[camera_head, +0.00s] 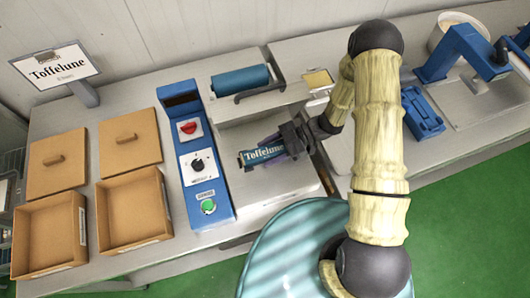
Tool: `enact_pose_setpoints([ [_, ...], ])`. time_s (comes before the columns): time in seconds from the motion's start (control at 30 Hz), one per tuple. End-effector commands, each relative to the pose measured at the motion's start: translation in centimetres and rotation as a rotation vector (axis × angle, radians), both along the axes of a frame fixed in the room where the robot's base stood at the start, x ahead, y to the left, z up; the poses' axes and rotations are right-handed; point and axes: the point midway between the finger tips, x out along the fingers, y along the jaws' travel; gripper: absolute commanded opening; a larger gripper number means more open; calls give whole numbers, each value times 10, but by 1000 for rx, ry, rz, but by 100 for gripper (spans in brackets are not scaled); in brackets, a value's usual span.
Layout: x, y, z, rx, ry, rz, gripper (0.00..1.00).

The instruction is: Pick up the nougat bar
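The nougat bar (258,156) is a small dark blue bar with white "Toffelune" lettering. It is at the middle of the view, over the grey machine's flat metal plate. My gripper (277,149) comes in from the right at the bar's right end. Its dark fingers appear on the far and near sides of that end. The view is too small to show whether they touch the bar or whether the bar is lifted off the plate.
A blue control panel (199,178) stands left of the bar. Two open wooden boxes (91,231) and two lids (57,162) lie farther left. A blue roll (240,80) is behind the bar. A "Toffelune" sign (55,68) stands back left. A blue-framed machine (463,50) is at right.

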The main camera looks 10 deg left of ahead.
Motion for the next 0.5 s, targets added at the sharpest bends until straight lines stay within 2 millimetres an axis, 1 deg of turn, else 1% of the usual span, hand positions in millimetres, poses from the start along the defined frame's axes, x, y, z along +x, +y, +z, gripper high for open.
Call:
enact_pose_setpoints([
  [0.03,0,0,0,0,0,0,44],
  [0.1,0,0,0,0,0,0,30],
  [0.2,0,0,0,0,0,0,13],
  [0.23,0,0,0,1,1,0,13],
  [0.27,0,0,0,1,1,0,9],
  [0.5,0,0,1,1,1,0,9],
])
